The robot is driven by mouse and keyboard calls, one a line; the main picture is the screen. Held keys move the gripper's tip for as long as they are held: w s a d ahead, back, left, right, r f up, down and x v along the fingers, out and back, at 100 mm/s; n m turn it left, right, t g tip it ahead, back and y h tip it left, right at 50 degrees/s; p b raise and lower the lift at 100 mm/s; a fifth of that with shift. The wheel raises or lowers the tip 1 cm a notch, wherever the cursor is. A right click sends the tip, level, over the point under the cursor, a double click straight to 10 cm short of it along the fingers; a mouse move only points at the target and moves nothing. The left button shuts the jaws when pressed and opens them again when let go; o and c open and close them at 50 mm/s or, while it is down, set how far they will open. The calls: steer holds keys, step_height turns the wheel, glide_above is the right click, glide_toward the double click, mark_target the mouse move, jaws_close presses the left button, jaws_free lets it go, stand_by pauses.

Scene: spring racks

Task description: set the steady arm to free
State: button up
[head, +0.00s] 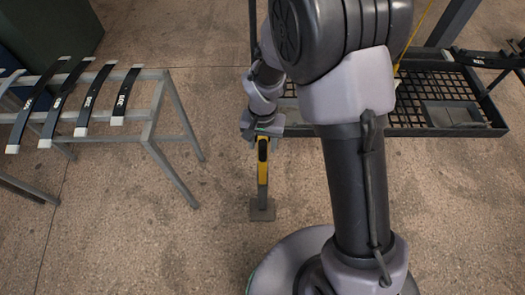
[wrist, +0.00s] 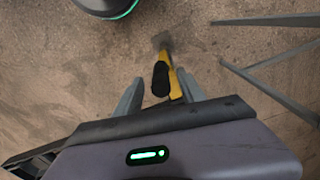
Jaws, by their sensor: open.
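A yellow upright lever with a black grip (head: 262,165), which looks like the steady arm, stands on a small grey foot plate on the floor. In the wrist view its black grip (wrist: 160,80) shows between my two fingers, with yellow below and beyond it. My gripper (head: 262,137) is over the lever's top end in the head view. In the wrist view my gripper (wrist: 160,82) is open, one finger on each side of the grip, with gaps visible. I cannot tell how deep the grip sits between the fingers. No marking for free is readable.
A grey metal rack (head: 150,125) at the left carries several dark curved leaf springs (head: 88,100). A black mesh tray (head: 400,125) stands behind my arm at the right, with a yellow line (head: 412,42) above it. The speckled floor around the lever is clear.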

step_height(320, 180, down, 4)
steer(key=shift+r+b, duration=0.2)
steer(key=shift+b, duration=0.25)
jaws_close()
stand_by(1.1)
